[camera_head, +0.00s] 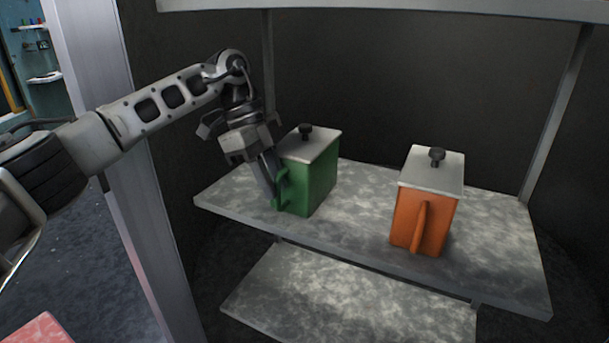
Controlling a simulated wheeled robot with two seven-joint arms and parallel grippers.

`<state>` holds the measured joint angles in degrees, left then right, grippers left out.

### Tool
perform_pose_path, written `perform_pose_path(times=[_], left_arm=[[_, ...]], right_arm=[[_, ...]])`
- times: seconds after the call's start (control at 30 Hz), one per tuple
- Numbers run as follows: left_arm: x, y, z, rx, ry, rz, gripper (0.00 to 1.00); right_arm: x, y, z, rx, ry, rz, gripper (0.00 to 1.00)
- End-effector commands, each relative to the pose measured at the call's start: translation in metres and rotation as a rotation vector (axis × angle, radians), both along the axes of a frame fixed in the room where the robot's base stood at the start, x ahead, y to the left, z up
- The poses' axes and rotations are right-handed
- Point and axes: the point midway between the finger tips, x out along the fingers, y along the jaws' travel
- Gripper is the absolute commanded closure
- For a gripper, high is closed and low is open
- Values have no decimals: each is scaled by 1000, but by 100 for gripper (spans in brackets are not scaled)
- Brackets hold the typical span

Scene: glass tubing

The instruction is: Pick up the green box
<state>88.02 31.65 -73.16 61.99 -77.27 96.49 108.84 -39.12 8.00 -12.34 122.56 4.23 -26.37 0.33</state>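The green box (312,177) stands upright on the shelf, left of centre. It has a grey lid with a dark knob and a green handle on its front left side. My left gripper (271,182) reaches down from the left, with its fingers at the box's handle. Its body hides part of the box's left side. I cannot tell whether the fingers are closed on the handle or only beside it. My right gripper is not in view.
An orange box (409,217) with a grey lid and black knob stands to the right on the same shelf (365,228). A metal post (125,150) rises at the left. A lower shelf (335,302) lies below. Shelf space is clear between the boxes.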

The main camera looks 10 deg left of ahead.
Motion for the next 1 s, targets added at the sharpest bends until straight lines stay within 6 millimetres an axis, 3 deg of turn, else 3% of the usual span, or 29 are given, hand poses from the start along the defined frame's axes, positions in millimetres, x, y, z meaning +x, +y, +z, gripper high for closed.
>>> perform_pose_path(times=[0.23, 0.33, 1.0], left_arm=[[0, -1, -2, 0, 0, 0, 78], [0, -1, -2, 0, -1, 0, 100], [0, -1, -2, -1, -1, 0, 100]], right_arm=[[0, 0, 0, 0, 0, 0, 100], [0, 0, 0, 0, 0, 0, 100], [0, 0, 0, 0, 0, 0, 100]])
